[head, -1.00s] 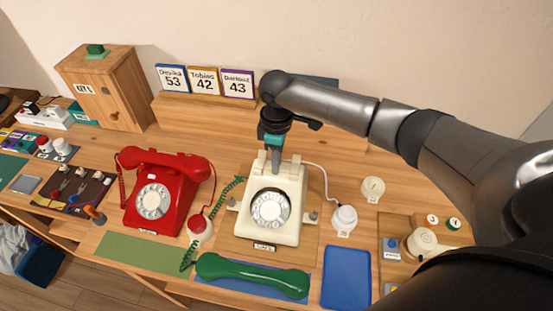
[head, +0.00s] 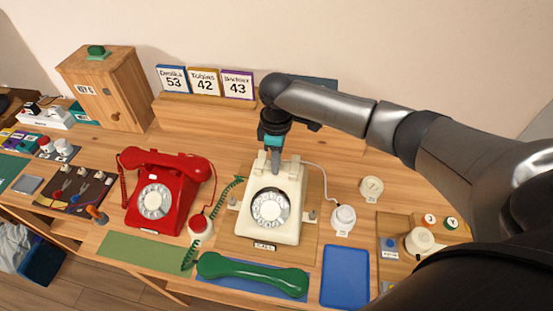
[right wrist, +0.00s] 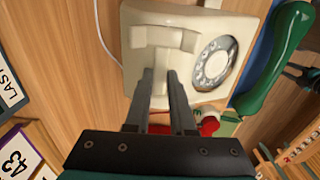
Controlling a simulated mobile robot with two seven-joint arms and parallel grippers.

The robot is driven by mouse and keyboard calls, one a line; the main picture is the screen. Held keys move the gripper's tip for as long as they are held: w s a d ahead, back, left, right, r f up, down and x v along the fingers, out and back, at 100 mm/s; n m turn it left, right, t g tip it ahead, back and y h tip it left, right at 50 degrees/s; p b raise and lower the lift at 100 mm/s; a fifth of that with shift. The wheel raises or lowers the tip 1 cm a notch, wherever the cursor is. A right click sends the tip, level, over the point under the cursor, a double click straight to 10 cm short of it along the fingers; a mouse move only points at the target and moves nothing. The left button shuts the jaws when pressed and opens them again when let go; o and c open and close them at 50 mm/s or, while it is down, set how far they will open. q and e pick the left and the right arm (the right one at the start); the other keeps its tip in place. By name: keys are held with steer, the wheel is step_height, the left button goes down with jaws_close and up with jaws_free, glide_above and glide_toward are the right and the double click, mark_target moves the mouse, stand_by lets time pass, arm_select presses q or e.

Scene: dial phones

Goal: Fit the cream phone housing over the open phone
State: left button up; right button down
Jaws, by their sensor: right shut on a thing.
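The cream phone housing (head: 285,222), with a round dial, sits upright on a wooden board in the middle of the table in the head view. It also fills the top of the right wrist view (right wrist: 205,85). My right gripper (head: 275,165) points down at the housing's top rear. In the right wrist view its two fingers (right wrist: 163,78) are shut on the raised cream part between the cradle prongs. The open phone is not visible; whatever is under the housing is hidden. My left gripper is not in view.
A red phone (head: 168,190) stands to the left. A green handset (head: 252,277) lies on a blue mat in front. A white round button (head: 342,217) with a cable is close on the right. A wooden cabinet (head: 104,88) stands back left. A blue tray (head: 346,277) lies front right.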

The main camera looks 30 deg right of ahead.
steer(key=shift+f, duration=0.95)
stand_by(0.5)
steer(key=c, duration=0.7)
jaws_free()
step_height(320, 180, up, 15)
steer(key=shift+r+p, duration=0.15)
steer(key=shift+p, duration=0.75)
